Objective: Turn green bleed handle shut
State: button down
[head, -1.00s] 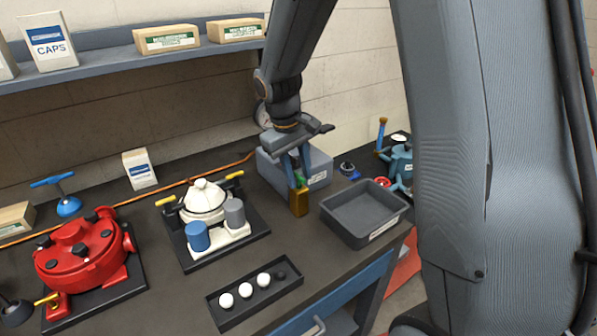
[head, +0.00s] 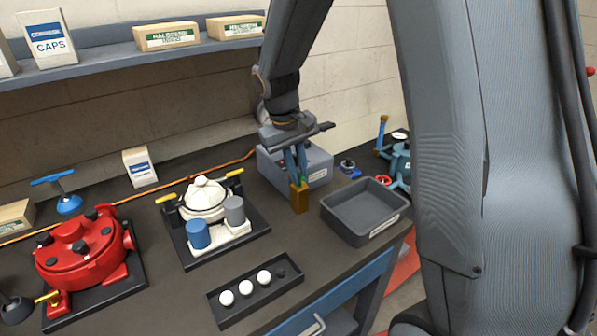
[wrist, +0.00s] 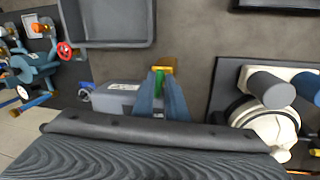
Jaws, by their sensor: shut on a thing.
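My gripper (head: 296,168) points down at the back of the bench, in front of the grey box. Its blue fingers are closed on the green bleed handle (wrist: 159,80), of which only a small green part shows between them. The handle also shows as a sliver of green in the head view (head: 303,181). A brass block (head: 300,198) stands on the bench just below the fingertips; it also shows in the wrist view (wrist: 164,63). The fingers hide most of the handle, so I cannot tell its angle.
The grey box (head: 318,168) is close behind my gripper. An empty grey tray (head: 362,237) stands to the right, with a teal motor (head: 402,160) beyond it. A white motor (head: 202,198) and a red motor (head: 82,255) stand left. Bare bench lies in front of the brass block.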

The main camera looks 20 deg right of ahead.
jog(key=m, duration=0.3)
jog(key=shift+w+m+g, duration=0.15)
jog(key=shift+m+g, duration=0.15)
jog(key=shift+g, duration=0.1)
jog(key=m, duration=0.4)
jog(key=shift+w+m+g, duration=0.15)
jog(key=shift+m+g, duration=0.15)
jog(key=shift+g, duration=0.1)
jog(key=m, duration=0.4)
jog(key=shift+w+r+g+y, duration=0.1)
jog(key=shift+w+g+y, duration=0.05)
jog(key=shift+g+y, duration=0.2)
jog(key=shift+m+y, duration=0.35)
jog(key=shift+m, duration=1.75)
jog(key=c, duration=1.8)
grip_release()
jog(key=shift+w+a+r+b, duration=0.1)
jog(key=shift+w+r+b, duration=0.2)
jog(key=shift+r, duration=0.95)
jog(key=shift+w+a+r+b, duration=0.1)
jog(key=shift+w+r+b, duration=0.2)
jog(key=shift+r, duration=1)
jog(key=shift+w+a+r+b, duration=0.15)
jog(key=shift+r+b, duration=0.25)
jog(key=shift+r, duration=0.85)
jog(key=shift+d, duration=0.15)
